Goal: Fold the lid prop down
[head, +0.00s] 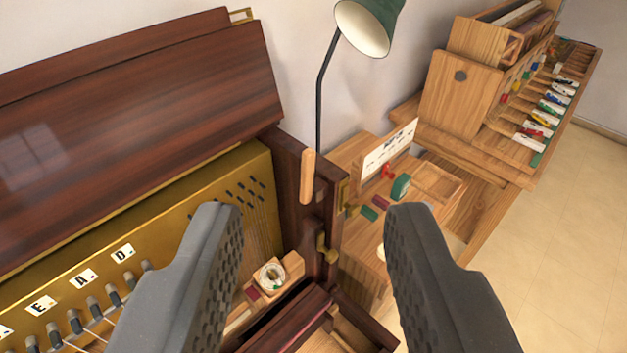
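The dark red-brown piano lid (140,120) stands raised at the left. A short light-wood handle (307,178) stands nearly upright at the dark end post (290,160) of the piano; it looks like the grip of the lid prop, but I cannot tell how it joins the lid or the post. Brass fittings (327,252) sit on the post below it. My gripper (315,215) is open and empty, its two grey fingers wide apart. The handle and post show between and beyond the fingertips, apart from them. The left finger hides part of the piano's inside.
A green lamp (368,25) on a thin black stem rises just behind the handle. Left are the gold plate (90,248) with lettered labels and several hammers. A small wooden block with a spool (271,275) lies inside. Wooden benches with tools (475,95) stand right; floor (570,220) is clear.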

